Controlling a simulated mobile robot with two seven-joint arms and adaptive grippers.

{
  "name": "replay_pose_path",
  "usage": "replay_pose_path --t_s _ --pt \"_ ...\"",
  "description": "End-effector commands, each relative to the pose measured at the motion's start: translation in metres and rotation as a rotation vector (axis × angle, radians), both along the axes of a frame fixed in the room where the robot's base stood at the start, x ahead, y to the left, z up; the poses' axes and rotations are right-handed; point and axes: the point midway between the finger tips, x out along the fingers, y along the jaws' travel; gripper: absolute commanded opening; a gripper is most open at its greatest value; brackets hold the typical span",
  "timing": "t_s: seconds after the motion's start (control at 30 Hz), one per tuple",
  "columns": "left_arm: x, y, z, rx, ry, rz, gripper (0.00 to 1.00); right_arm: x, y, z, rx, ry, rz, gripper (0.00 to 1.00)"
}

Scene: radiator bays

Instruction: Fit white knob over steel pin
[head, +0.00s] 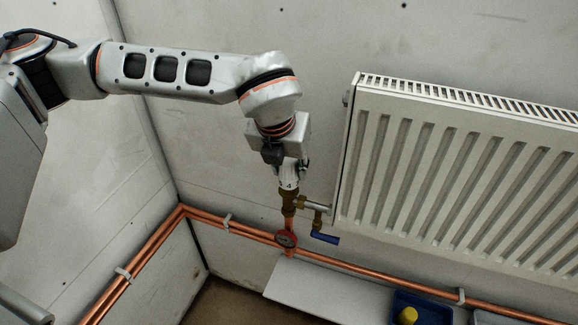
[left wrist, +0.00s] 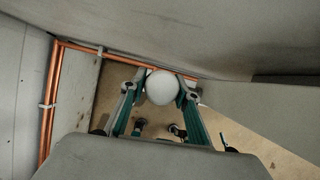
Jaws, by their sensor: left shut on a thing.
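The white knob (head: 289,184) sits at the top of the brass valve (head: 289,201) beside the radiator, and looks upright. My left gripper (head: 288,172) comes down from above and is shut on the knob. In the left wrist view the round white top of the knob (left wrist: 161,87) lies between the two fingers. The steel pin does not show; the knob and gripper cover the place above the valve. I cannot tell whether the knob is seated or just above the valve. My right gripper is not in view.
The white radiator (head: 450,180) stands close on the right. A blue lever (head: 325,237) and a red round part (head: 286,238) are below the valve. Copper pipes (head: 380,271) run along the wall. A pale shelf (head: 330,293) holds a blue bin (head: 440,314) with a yellow thing (head: 408,315).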

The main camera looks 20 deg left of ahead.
Motion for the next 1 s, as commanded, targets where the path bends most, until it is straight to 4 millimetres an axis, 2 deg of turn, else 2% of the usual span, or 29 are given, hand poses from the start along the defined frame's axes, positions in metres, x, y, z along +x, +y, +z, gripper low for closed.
replay_pose_path --t_s 1.0 --pt "0.0 0.0 -0.012 0.0 0.0 0.001 0.07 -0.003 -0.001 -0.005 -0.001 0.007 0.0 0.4"
